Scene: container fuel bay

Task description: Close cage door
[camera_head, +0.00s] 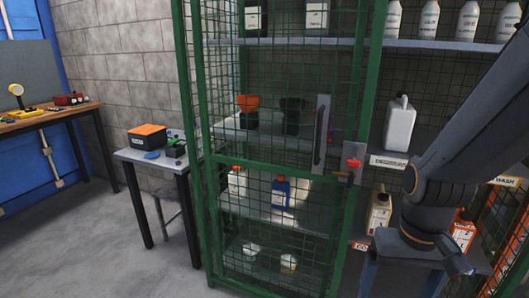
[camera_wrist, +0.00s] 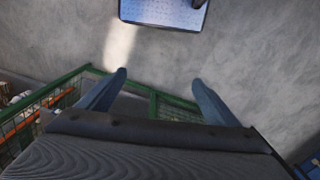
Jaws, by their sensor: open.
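The cage door (camera_head: 268,165) is a green-framed mesh panel in the middle of the head view. A pale plate with a dark vertical handle (camera_head: 320,138) is near its right side. A red-knobbed latch (camera_head: 352,163) sits right of the handle. I cannot tell whether the door is fully against its frame. My gripper (camera_wrist: 160,88) is open and empty in the wrist view, its two blue-grey fingers spread above grey floor. Green mesh framing (camera_wrist: 172,106) shows below and between the fingers. In the head view my arm is at the right, apart from the handle.
A small table (camera_head: 125,156) with an orange-topped box (camera_head: 147,137) stands left. A workbench (camera_head: 50,117) is further left. Floor at lower left is clear.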

